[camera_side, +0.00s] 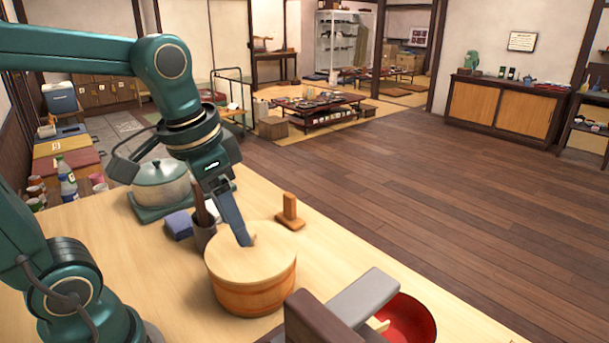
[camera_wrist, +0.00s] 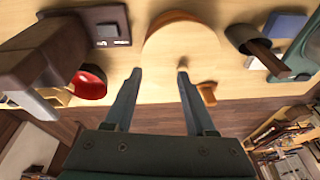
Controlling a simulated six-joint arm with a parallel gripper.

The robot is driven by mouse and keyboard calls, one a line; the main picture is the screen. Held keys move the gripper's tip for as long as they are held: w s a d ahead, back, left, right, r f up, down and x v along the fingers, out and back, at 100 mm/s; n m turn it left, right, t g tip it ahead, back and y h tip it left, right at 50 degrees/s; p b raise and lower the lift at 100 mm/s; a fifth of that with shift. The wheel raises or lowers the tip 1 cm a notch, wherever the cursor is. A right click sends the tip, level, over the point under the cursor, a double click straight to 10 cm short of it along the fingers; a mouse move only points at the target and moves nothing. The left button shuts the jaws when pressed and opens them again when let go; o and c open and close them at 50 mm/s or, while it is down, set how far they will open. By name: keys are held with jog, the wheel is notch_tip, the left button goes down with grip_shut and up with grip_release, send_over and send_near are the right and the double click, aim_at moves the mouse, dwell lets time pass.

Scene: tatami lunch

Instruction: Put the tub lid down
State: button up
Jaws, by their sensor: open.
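The round pale wooden tub lid (camera_side: 235,264) lies flat on top of the wooden tub (camera_side: 258,297) in the side view. A small piece of its handle shows beside my fingertips. My gripper (camera_side: 246,241) points down at the lid's far part, its tips at or just above the surface; I cannot tell if they touch. In the wrist view my gripper (camera_wrist: 159,72) has its two fingers spread apart, with nothing clearly held between them.
A wooden stand (camera_side: 289,214) is behind the tub. A cup (camera_side: 204,233) with a utensil, a blue cloth (camera_side: 179,225) and a lidded pot (camera_side: 161,186) stand to the left. A red bowl (camera_side: 410,318) and a dark brown box (camera_side: 318,318) are at the right front.

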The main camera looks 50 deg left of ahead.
jog(key=s+d+t, duration=0.1)
jog(key=s+d+f+n+t, duration=0.1)
jog(key=s, duration=0.1)
jog(key=shift+s+d, duration=0.15)
jog(key=shift+s, duration=0.15)
jog(key=shift+o, duration=0.5)
jog(key=shift+s+d+f+t, duration=0.2)
jog(key=shift+s+f+t, duration=0.1)
jog(key=shift+s, duration=0.05)
